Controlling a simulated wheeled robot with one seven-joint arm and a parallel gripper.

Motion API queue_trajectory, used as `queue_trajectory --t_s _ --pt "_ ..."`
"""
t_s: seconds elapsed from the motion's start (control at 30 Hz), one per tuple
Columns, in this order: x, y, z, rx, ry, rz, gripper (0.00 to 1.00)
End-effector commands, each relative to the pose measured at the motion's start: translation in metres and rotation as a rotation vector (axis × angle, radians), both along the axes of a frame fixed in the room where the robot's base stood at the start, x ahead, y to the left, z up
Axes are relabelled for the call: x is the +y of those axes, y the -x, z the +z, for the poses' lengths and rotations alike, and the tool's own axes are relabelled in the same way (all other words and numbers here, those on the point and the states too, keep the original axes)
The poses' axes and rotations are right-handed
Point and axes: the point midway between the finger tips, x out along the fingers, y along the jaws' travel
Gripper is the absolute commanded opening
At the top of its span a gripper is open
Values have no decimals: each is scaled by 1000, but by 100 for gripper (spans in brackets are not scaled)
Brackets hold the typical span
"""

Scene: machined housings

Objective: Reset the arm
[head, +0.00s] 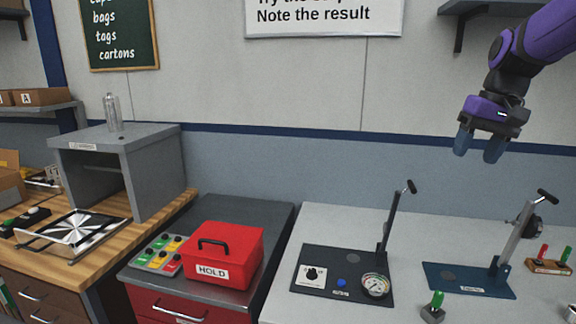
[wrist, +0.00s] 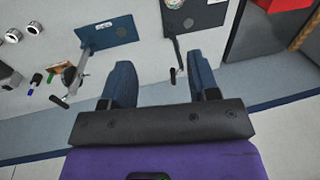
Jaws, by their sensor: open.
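My gripper (head: 479,146) hangs from the purple arm at the upper right of the head view, in the air above the white bench. Its two blue-grey fingers are apart, with nothing between them. In the wrist view my gripper (wrist: 161,85) also shows open and empty. Below it stand two lever fixtures, a black one (head: 325,283) with a dial gauge and a blue one (head: 470,281). Both levers are raised. The gripper touches neither fixture.
A red HOLD box (head: 225,252) and a button panel (head: 160,255) stand on the red cabinet. A grey stand (head: 155,160) is on the wooden bench at left. Small plugs (head: 433,306) stand near the blue fixture. The air around the gripper is clear, with the wall behind.

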Motion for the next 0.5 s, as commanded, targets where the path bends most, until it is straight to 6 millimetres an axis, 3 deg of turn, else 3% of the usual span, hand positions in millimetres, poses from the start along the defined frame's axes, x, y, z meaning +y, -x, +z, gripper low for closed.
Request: queue_trajectory --t_s 0.2,0.5 --pt "37 66 7 -90 114 39 55" --pt "60 153 -4 -243 200 90 55"
